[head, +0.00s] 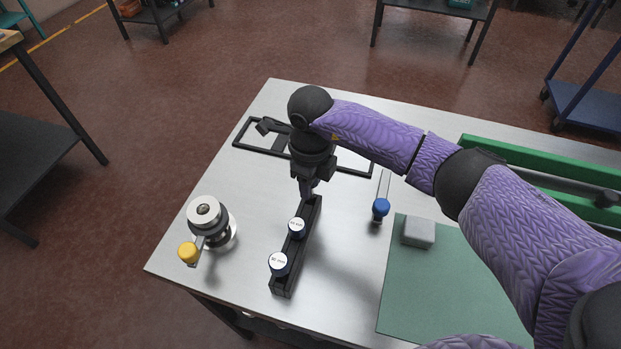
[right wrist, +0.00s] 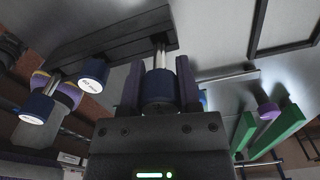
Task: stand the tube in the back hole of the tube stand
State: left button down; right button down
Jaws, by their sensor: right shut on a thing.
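The black tube stand (head: 311,222) stands on the metal table, running from front to back. Two tubes with dark blue, white-topped caps, the nearer one (head: 278,262) and the middle one (head: 297,225), stand in it. My right gripper (head: 307,190) points down over the stand's back end. In the right wrist view its fingers (right wrist: 158,85) are shut on the dark blue cap of a tube (right wrist: 158,90). This tube's clear shaft reaches the stand's end hole (right wrist: 165,40); how deep it sits is hidden. My left gripper is not in view.
A grey block (head: 418,232) sits on a green mat (head: 440,290). A black frame (head: 243,133) lies behind.

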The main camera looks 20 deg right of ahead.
jog(key=shift+f, duration=0.25)
jog(key=shift+f, duration=0.1)
jog(key=shift+f+b, duration=0.45)
jog(key=shift+b, duration=0.15)
jog(key=shift+f, duration=0.2)
jog(key=shift+f+b, duration=0.25)
jog(key=shift+b, duration=0.1)
